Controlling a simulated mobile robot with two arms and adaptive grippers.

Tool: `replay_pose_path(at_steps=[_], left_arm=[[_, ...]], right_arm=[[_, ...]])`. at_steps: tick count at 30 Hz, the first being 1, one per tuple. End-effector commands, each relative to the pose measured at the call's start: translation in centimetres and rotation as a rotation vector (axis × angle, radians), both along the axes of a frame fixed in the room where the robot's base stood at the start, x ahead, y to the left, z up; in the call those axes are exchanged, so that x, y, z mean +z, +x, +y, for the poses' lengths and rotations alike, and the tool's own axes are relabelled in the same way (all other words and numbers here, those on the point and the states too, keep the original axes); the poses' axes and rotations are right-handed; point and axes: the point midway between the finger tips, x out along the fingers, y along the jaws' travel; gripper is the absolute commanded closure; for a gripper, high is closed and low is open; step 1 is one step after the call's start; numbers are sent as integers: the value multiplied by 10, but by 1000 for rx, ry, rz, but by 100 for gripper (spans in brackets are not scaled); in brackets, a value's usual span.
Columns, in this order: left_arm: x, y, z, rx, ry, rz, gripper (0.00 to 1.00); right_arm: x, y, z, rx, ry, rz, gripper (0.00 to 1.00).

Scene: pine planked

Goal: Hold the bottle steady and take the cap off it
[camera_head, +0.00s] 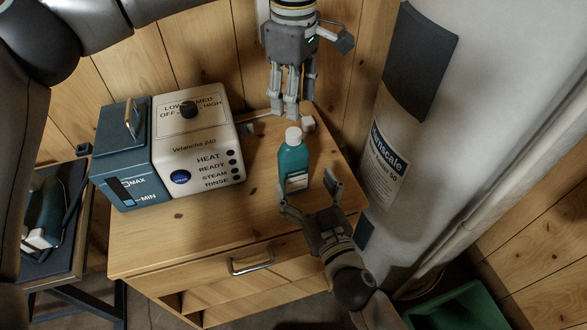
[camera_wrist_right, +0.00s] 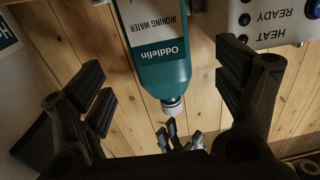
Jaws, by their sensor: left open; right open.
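A teal bottle (camera_head: 293,163) with a white cap (camera_head: 293,136) stands upright on the wooden cabinet top. My left gripper (camera_head: 290,108) points down behind and just above the cap, open and empty. My right gripper (camera_head: 310,188) is open at the near side of the bottle, with one finger toward each side and nothing gripped. In the right wrist view the bottle (camera_wrist_right: 165,75) lies between the spread fingers (camera_wrist_right: 168,82), with gaps on both sides. Its cap (camera_wrist_right: 172,106) is on the neck, and the left gripper's fingertips (camera_wrist_right: 178,138) show beyond it.
A white-and-blue steam station (camera_head: 195,140) stands left of the bottle. A large white tank (camera_head: 420,120) rises at right. The cabinet top (camera_head: 225,217) is clear in front; a green bin (camera_head: 460,308) is at lower right.

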Motion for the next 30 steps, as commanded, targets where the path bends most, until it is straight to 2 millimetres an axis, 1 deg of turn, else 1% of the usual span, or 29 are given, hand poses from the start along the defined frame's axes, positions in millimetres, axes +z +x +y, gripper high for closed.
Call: replay_pose_path(at_steps=[1, 6, 9, 13, 18, 26, 29, 30], left_arm=[[0, 0, 0, 0, -1, 0, 55], [0, 0, 0, 0, -2, 1, 55], [0, 0, -1, -1, -2, 1, 55], [0, 0, -1, -1, -2, 1, 55], [0, 0, -1, -1, -3, 1, 55], [0, 0, -1, -1, -3, 1, 55], [0, 0, -1, -1, -3, 1, 55], [0, 0, -1, -1, -3, 1, 55]], right_arm=[[1, 8, 3, 1, -1, -3, 13], [1, 33, 12, 0, 0, -2, 13], [1, 45, 17, -1, -2, -2, 13], [0, 57, 22, -1, 0, 1, 13], [0, 64, 24, -1, 0, 1, 13], [0, 65, 25, -1, 0, 1, 13], [0, 65, 25, -1, 0, 1, 23], [0, 65, 25, -1, 0, 1, 28]])
